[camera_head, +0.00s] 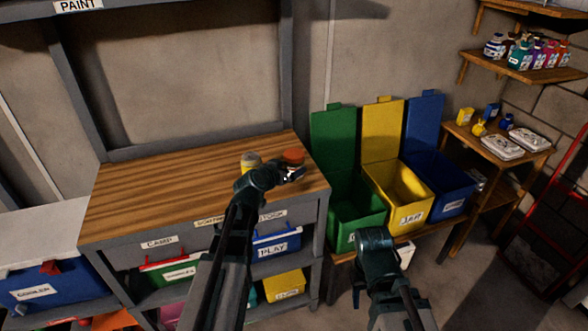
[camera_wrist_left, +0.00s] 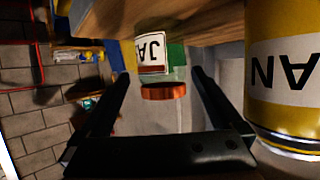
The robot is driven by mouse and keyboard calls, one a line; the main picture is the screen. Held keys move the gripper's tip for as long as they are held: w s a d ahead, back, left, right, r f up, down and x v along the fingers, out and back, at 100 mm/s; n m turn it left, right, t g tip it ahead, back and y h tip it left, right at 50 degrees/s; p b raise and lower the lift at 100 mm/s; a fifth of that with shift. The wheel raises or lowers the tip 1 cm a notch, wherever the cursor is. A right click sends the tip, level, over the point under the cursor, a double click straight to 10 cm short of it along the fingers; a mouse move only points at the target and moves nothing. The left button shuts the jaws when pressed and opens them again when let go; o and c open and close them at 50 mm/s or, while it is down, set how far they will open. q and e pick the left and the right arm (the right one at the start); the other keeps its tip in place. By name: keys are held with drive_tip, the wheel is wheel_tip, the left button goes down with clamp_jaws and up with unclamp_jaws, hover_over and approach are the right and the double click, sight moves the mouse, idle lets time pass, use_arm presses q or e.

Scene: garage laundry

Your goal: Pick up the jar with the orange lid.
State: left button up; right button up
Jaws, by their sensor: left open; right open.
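The jar with the orange lid (camera_head: 293,156) stands on the wooden workbench top (camera_head: 150,198), near its right end. In the left wrist view, which looks upside down, its orange lid (camera_wrist_left: 163,92) and white label (camera_wrist_left: 152,54) appear between the fingers of my left gripper (camera_wrist_left: 160,73). That gripper (camera_head: 290,174) is open, close in front of the jar, and hides its lower part in the head view. I cannot tell whether the fingers touch it. My right gripper (camera_head: 376,240) is open, in front of the bins and away from the jar.
A yellow can (camera_head: 251,161) stands just left of the jar; it is large at the right of the left wrist view (camera_wrist_left: 284,75). Green (camera_head: 350,210), yellow (camera_head: 405,195) and blue (camera_head: 440,180) bins stand right of the bench. The bench's left part is clear.

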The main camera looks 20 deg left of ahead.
use_arm(q)
drive_tip(key=shift+b+x, duration=1)
drive_tip(key=shift+x, duration=1.6)
drive_tip(key=shift+a, duration=0.1)
drive_tip(key=shift+c, duration=0.7)
drive_tip(key=c, duration=1.2)
drive_tip(key=shift+o, duration=0.2)
drive_tip(key=shift+r, duration=0.15)
